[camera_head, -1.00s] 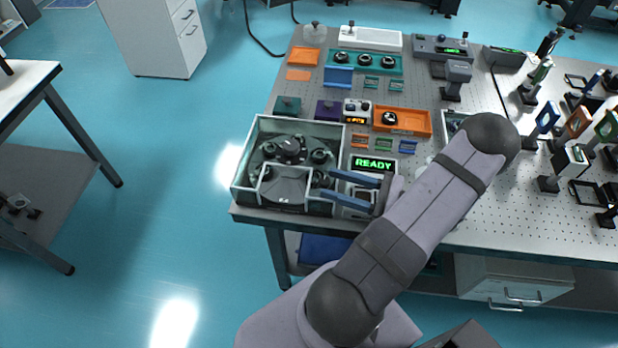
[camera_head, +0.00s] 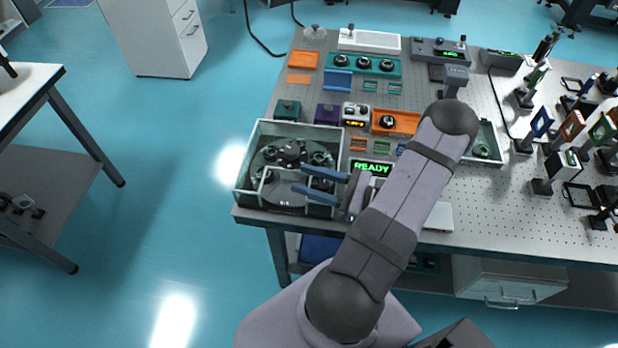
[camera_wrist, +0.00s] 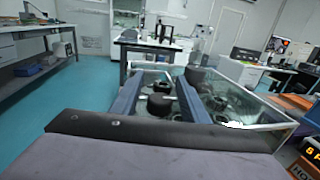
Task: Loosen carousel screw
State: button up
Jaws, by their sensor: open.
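The carousel, a dark round plate with several black knobs, sits in a clear-walled box (camera_head: 243,180) at the table's front left corner. A dark central knob (camera_head: 290,150) stands on it. My gripper (camera_head: 298,178) has two blue fingers, open and apart, reaching in from the right over the box's front right part. In the wrist view, a black knob (camera_wrist: 160,104) shows between the fingers, and a taller dark knob (camera_wrist: 196,75) shows behind the right finger. I cannot tell which one is the carousel screw, nor whether a finger touches anything.
A green READY display (camera_head: 371,167) stands just right of the box, close to my wrist. Orange trays (camera_head: 395,122) and small coloured blocks lie behind it. Optical mounts fill the table's right side. Open floor lies left of the box.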

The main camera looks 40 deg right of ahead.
grip_shut()
jog(key=shift+m+h, duration=0.3)
jog(key=shift+h, duration=0.1)
jog(key=m+t+h, duration=0.1)
jog(key=m+h, duration=0.1)
jog(key=h, duration=0.1)
jog(key=d+m+t+h, duration=0.1)
jog(key=h, duration=0.1)
jog(key=shift+w+d+m+t, duration=0.1)
jog(key=shift+w+m+t, duration=0.2)
jog(key=shift+m, duration=0.1)
jog(key=shift+d+m+h+b, duration=0.1)
jog(key=shift+d+m+h, duration=0.1)
jog(key=shift+m+h, duration=0.55)
jog(key=shift+d+m+h+b, duration=0.15)
jog(key=shift+d+m+h, duration=0.2)
jog(key=shift+h, duration=0.85)
jog(key=shift+d+m+h+b, duration=0.1)
jog(key=shift+m+h, duration=0.5)
jog(key=shift+h, duration=0.35)
